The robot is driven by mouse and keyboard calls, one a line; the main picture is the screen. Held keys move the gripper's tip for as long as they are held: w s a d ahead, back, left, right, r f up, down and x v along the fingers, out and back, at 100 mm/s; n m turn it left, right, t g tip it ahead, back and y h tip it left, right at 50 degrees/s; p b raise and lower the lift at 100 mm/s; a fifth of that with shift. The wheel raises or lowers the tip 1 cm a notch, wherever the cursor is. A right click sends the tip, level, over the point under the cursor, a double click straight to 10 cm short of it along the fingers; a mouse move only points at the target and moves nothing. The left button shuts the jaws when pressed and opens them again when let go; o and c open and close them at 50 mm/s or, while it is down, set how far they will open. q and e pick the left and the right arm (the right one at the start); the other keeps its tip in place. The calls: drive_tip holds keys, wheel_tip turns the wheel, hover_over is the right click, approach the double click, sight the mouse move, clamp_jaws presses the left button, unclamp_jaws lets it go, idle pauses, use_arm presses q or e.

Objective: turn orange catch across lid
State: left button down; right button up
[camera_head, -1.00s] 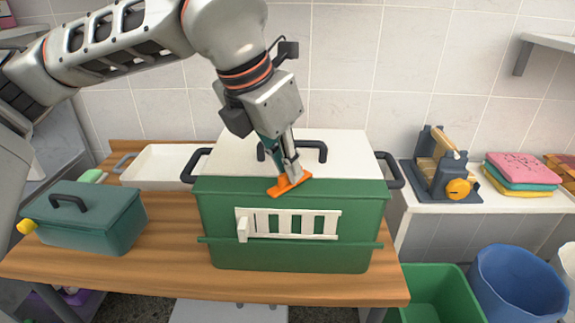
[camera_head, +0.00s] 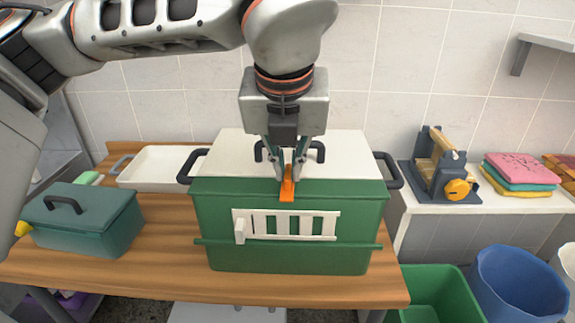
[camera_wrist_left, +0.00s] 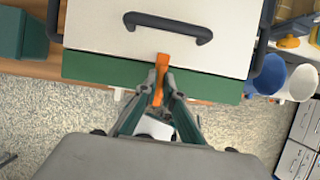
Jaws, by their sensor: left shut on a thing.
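The orange catch (camera_head: 287,187) sits at the front edge of the white lid (camera_head: 345,150) on the green kennel box (camera_head: 215,215). It points front to back, crossing the seam between lid and green front. My left gripper (camera_head: 286,178) comes down from above and is shut on the catch. In the left wrist view the orange catch (camera_wrist_left: 161,75) lies between the fingertips (camera_wrist_left: 160,92), its far end over the white lid (camera_wrist_left: 100,25). The fingers hide part of the catch. The right gripper is not in view.
A dark handle (camera_head: 318,150) stands on the lid. A teal lidded box (camera_head: 95,225) stands left on the wooden table (camera_head: 170,275), with a white tray (camera_head: 155,165) behind. A white slatted grille (camera_head: 290,225) is on the kennel front. Green (camera_head: 440,290) and blue (camera_head: 520,285) bins stand right.

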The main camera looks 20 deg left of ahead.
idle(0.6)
use_arm(q)
drive_tip(key=c, duration=2.2)
unclamp_jaws()
drive_tip(key=shift+o, duration=0.2)
drive_tip(key=shift+r, duration=0.2)
drive_tip(key=v, duration=1.1)
drive_tip(key=shift+s+r, duration=0.3)
drive_tip(key=shift+d, duration=0.15)
